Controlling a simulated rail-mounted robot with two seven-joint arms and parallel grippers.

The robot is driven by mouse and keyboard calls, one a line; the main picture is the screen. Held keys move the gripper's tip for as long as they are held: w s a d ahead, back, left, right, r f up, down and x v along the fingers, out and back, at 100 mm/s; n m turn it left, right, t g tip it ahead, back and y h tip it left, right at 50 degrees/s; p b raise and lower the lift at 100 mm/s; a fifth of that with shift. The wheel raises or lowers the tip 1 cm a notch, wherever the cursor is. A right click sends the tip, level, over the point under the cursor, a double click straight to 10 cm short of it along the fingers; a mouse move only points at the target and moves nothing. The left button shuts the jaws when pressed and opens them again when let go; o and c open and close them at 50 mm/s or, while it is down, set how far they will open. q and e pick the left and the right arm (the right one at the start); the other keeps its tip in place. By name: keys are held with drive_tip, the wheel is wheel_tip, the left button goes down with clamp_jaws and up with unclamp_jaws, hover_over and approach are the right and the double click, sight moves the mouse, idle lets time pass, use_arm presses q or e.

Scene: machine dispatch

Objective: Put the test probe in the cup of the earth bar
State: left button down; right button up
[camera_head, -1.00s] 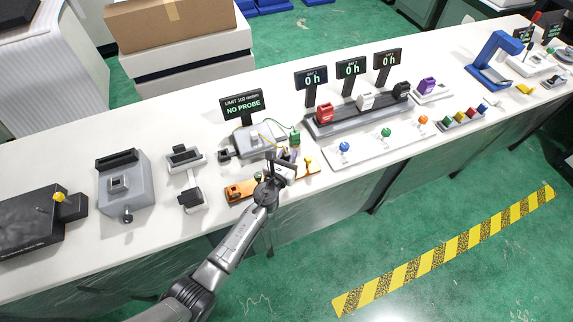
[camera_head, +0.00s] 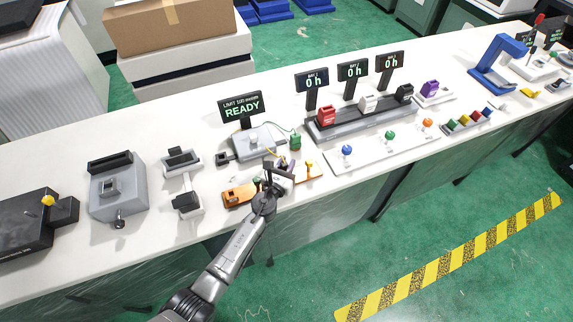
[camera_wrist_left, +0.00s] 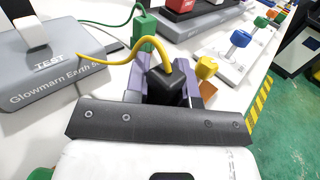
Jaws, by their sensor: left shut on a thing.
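My left gripper (camera_head: 281,166) is over the middle of the orange earth bar (camera_head: 238,197), which shows on both sides of it. In the left wrist view the gripper (camera_wrist_left: 167,85) is shut on the black test probe (camera_wrist_left: 167,86), with a yellow cable rising from its top. Purple-grey pieces flank the probe. A yellow knob (camera_wrist_left: 206,67) stands on the bar to the probe's right. The cup and the probe's lower end are hidden, so I cannot tell whether the probe is in the cup. My right gripper is out of view.
The grey tester (camera_head: 254,140) sits behind, its display (camera_head: 241,105) reading READY. A green block (camera_head: 295,141) with a green cable stands near the gripper. A white board with coloured knobs (camera_head: 347,151) lies right; a grey-white fixture (camera_head: 184,180) stands left.

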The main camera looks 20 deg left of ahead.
use_arm(q)
drive_tip(key=shift+f, duration=0.15)
drive_tip(key=c, duration=1)
unclamp_jaws()
drive_tip(key=shift+o, duration=0.2)
drive_tip(key=shift+r, duration=0.3)
drive_tip(key=s, duration=0.3)
drive_tip(key=s+p, duration=0.1)
drive_tip(key=s, duration=0.3)
drive_tip(key=s+p, duration=0.1)
drive_tip(key=s, duration=0.2)
drive_tip(key=shift+s+a+f, duration=0.15)
drive_tip(key=shift+s+a, duration=0.15)
drive_tip(key=shift+s, duration=0.7)
